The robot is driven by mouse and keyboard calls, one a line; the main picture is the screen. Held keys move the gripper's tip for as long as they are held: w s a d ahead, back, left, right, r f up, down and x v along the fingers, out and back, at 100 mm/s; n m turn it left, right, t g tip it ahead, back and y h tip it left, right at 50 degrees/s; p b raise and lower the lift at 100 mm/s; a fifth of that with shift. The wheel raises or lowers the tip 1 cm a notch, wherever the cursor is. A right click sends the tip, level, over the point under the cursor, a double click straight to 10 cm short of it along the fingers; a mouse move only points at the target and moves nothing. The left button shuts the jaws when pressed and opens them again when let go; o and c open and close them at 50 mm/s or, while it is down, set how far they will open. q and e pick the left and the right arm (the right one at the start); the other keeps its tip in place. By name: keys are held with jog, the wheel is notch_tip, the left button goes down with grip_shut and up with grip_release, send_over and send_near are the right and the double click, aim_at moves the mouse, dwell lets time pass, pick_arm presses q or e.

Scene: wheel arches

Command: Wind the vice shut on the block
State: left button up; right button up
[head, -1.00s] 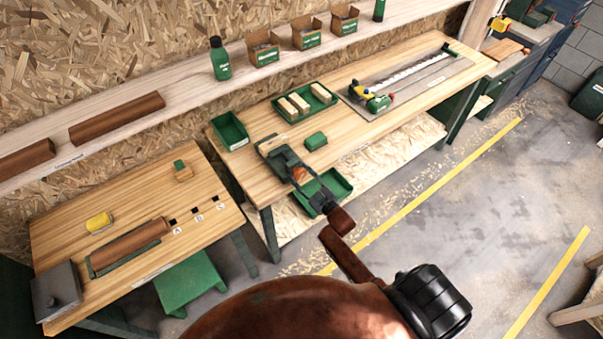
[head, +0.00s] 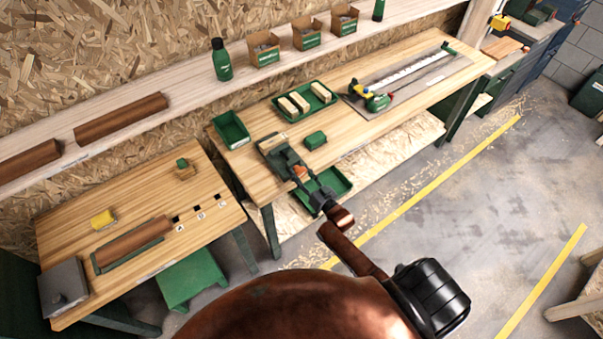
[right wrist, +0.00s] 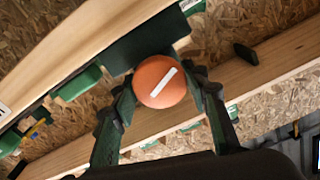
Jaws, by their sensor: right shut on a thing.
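The vice (head: 272,145) is a dark grey-green body at the front edge of the middle bench. Its orange round knob (head: 301,172) faces out over the floor. In the right wrist view the knob (right wrist: 160,82) carries a white stripe, tilted up to the right. My right gripper (head: 305,178) is shut on the knob, one finger on each side; its fingers (right wrist: 162,92) also show in the right wrist view. My left gripper is not in view.
A green tray with pale blocks (head: 279,112), an empty green bin (head: 231,129) and a small green box (head: 315,139) stand near the vice. A green bin (head: 341,179) sits below the bench edge. Another bench (head: 140,195) stands left. The floor at right (head: 480,215) is clear.

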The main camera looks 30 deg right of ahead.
jog(key=shift+f, duration=0.1)
dwell(0.3)
jog(key=o, duration=1.2)
jog(key=shift+c, duration=0.2)
jog(key=shift+o, duration=0.2)
jog(key=s, duration=1.2)
jog(key=shift+d, duration=0.45)
